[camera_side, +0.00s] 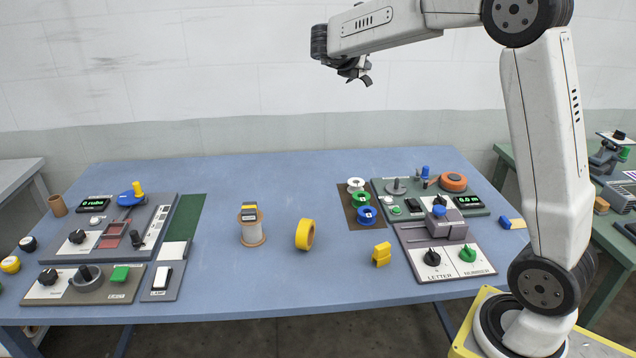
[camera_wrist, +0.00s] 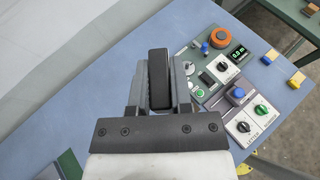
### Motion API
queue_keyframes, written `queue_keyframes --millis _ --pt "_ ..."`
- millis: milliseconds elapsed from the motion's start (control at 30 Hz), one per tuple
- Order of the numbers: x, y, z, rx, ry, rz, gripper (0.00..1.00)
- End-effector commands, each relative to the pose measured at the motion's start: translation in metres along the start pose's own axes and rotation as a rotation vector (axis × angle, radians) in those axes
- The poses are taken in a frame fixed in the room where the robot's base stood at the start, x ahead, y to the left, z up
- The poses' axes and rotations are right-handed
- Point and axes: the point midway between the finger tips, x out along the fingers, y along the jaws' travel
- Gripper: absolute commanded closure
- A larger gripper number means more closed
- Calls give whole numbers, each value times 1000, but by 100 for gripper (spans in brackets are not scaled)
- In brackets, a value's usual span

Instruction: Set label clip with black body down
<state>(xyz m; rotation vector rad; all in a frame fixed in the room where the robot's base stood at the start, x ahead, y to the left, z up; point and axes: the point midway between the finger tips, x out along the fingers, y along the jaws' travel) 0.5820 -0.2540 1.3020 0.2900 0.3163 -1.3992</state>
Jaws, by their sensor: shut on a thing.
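My gripper (camera_side: 357,74) is high above the back of the blue table, near the wall. In the wrist view my gripper (camera_wrist: 159,64) is shut on a long black block, the label clip with black body (camera_wrist: 158,88), which lies between the two fingers. Its underside and far end are hidden. In the side view the held clip is too small and dark to tell from the fingers. Nothing touches it but the gripper.
A spool (camera_side: 252,228) with a dark and yellow piece on top, a yellow tape ring (camera_side: 305,234) and a yellow clip (camera_side: 381,254) stand mid-table. Panels with knobs stand left (camera_side: 120,235) and right (camera_side: 448,250). The front middle of the blue table (camera_side: 260,290) is clear.

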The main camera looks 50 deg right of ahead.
Motion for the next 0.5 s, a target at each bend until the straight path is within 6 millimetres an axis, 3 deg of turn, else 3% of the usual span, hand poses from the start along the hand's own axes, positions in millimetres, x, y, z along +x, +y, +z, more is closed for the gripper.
queue_keyframes --millis 267,500 --pt "1 -13 -3 47 -2 -147 100" --pt "23 -15 -54 40 -1 -147 100"
